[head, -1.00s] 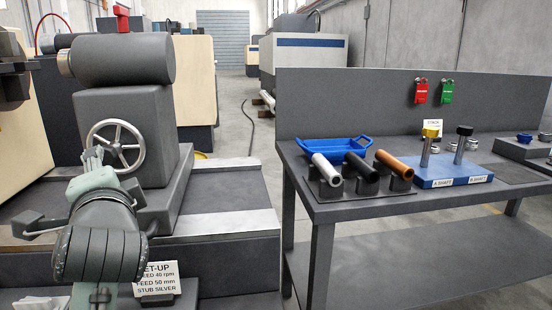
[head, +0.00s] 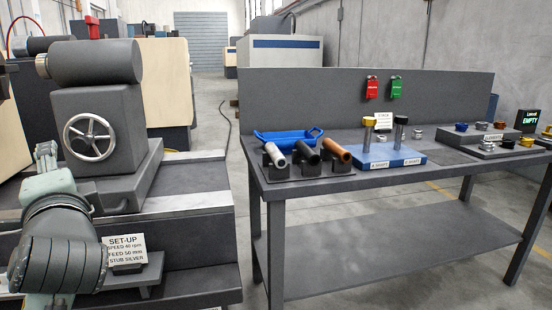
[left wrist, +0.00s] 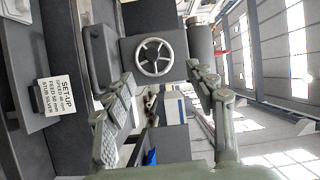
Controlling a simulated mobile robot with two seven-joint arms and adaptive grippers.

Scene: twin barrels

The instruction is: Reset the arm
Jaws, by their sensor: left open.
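My left gripper (head: 46,165) is at the left of the head view, in front of the lathe. Its pale green fingers stand apart in the left wrist view (left wrist: 160,75) with nothing between them. Beyond the fingers, the spoked handwheel (left wrist: 153,57) shows there, apart from them as far as I can tell. In the head view the handwheel (head: 90,137) is on the dark grey machine body, right of the gripper. My dark ribbed wrist hides part of the lathe bed. My right arm is not in view.
A SET-UP card (head: 124,250) stands beside my wrist. The grey bench (head: 340,190) at right bears a blue tray (head: 290,137), silver, black and copper-coloured tubes on stands, a blue shaft block (head: 375,157) and a screen (head: 526,120) reading EMPTY. Floor shows between lathe and bench.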

